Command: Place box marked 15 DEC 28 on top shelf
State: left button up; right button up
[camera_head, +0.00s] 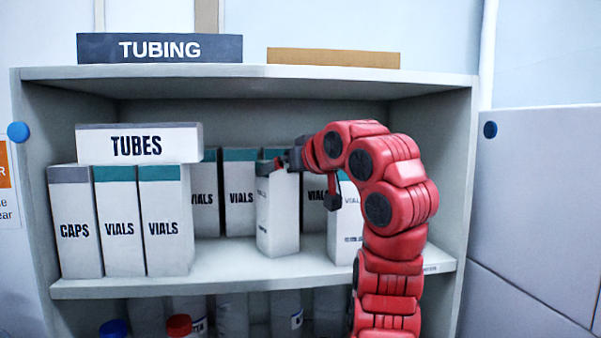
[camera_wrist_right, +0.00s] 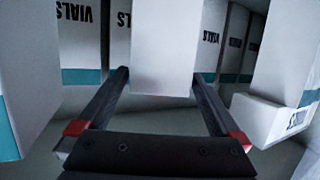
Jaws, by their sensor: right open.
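A white box (camera_head: 277,215) with a teal top band stands upright near the middle of the shelf (camera_head: 225,275), forward of the back row. Its small front print is too small to read, so I cannot tell whether it says 15 DEC 28. My right gripper (camera_head: 285,163) is at the upper part of this box, with its arm coming from the right. My left gripper is not in view.
CAPS and VIALS boxes (camera_head: 120,225) stand at the left, with a TUBES box (camera_head: 140,145) lying on them. More VIALS boxes (camera_head: 239,190) stand behind. The cabinet top (camera_head: 255,75) carries a TUBING sign (camera_head: 160,48) and a brown panel (camera_head: 333,58). Capped bottles (camera_head: 179,325) are below.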

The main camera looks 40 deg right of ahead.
jog(key=p+v, duration=0.1)
jog(key=v, duration=0.8)
jog(key=shift+p, duration=0.4)
jog(key=shift+w+f, duration=0.1)
